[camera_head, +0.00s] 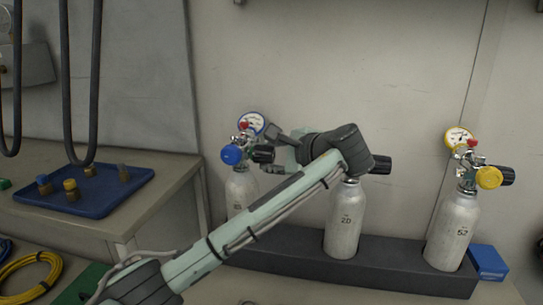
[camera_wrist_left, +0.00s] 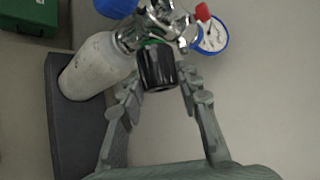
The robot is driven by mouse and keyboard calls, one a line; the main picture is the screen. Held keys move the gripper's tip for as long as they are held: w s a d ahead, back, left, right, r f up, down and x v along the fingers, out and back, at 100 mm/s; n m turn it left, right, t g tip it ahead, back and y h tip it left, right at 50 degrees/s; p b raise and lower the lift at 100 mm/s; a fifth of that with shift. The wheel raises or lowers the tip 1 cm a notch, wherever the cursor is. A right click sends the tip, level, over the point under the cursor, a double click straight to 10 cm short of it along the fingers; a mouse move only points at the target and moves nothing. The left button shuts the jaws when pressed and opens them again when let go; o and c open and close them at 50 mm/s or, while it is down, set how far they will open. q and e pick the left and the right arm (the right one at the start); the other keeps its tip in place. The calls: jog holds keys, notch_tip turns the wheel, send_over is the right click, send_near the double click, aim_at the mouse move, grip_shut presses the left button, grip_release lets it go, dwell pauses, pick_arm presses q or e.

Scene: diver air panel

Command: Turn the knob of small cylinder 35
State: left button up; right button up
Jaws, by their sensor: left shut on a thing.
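Three small silver cylinders stand in a row in the head view. The left cylinder (camera_head: 240,190) has a blue cap (camera_head: 231,154), a blue-rimmed gauge (camera_head: 251,123) and a black knob (camera_head: 263,154); its label is too small to read surely. My left gripper (camera_head: 275,153) reaches this valve from the right and is shut on the black knob. In the left wrist view the black knob (camera_wrist_left: 157,68) sits between the two fingers (camera_wrist_left: 160,85), with the cylinder (camera_wrist_left: 97,66) behind to the left. My right gripper is not in view.
The middle cylinder (camera_head: 344,222), marked 20, has its valve mostly hidden behind my left arm. The right cylinder (camera_head: 453,230), marked 52, has a yellow cap. A dark rack (camera_head: 390,269) holds them near the wall. A blue tray (camera_head: 100,203) lies on the left table.

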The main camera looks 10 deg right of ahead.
pick_arm(q)
jog(key=shift+r+m+g, duration=0.1)
jog(key=shift+m+g, duration=0.5)
jog(key=shift+g, duration=0.6)
jog(key=shift+m+g, duration=0.5)
jog(key=shift+g, duration=0.4)
jog(key=shift+y, duration=0.3)
jog(key=o, duration=1.2)
